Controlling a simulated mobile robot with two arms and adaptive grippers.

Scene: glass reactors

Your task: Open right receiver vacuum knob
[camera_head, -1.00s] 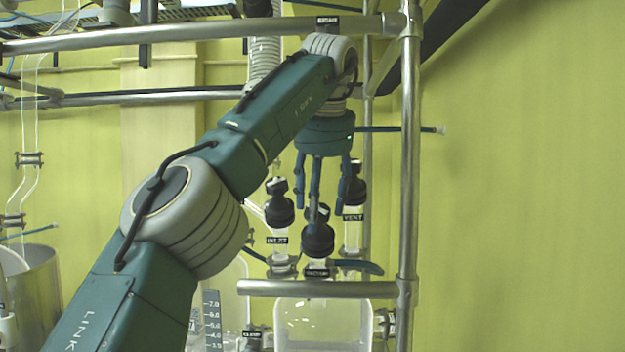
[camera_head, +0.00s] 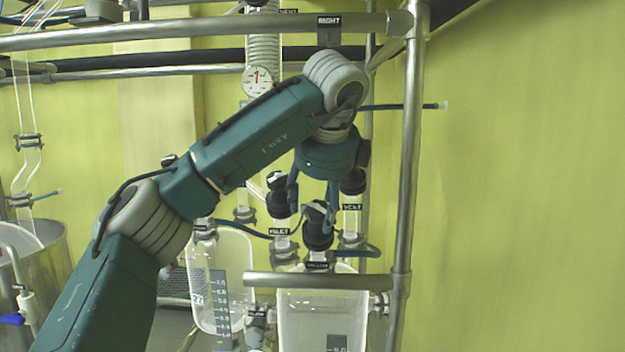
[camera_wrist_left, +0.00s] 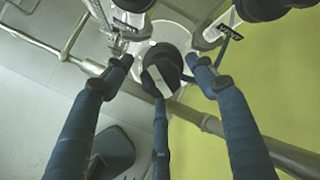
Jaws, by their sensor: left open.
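The right receiver (camera_head: 320,310) is a clear glass vessel below the sign reading RIGHT (camera_head: 329,21). Above it stand three black-capped valves. The vacuum knob (camera_head: 318,236) is the front middle one, upright above a small black label. My left gripper (camera_head: 316,203) points down over this knob with its blue fingers spread. In the left wrist view the knob (camera_wrist_left: 160,68), black with a pale bar across its top, lies between the three open fingertips (camera_wrist_left: 160,77). Contact cannot be made out. My right gripper is not in view.
The inlet knob (camera_head: 278,196) is close at left and the vent knob (camera_head: 353,183) close behind at right. A horizontal metal rail (camera_head: 300,280) crosses in front of the receiver, and a vertical post (camera_head: 407,180) stands at right. A round gauge (camera_head: 257,81) hangs behind my arm.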

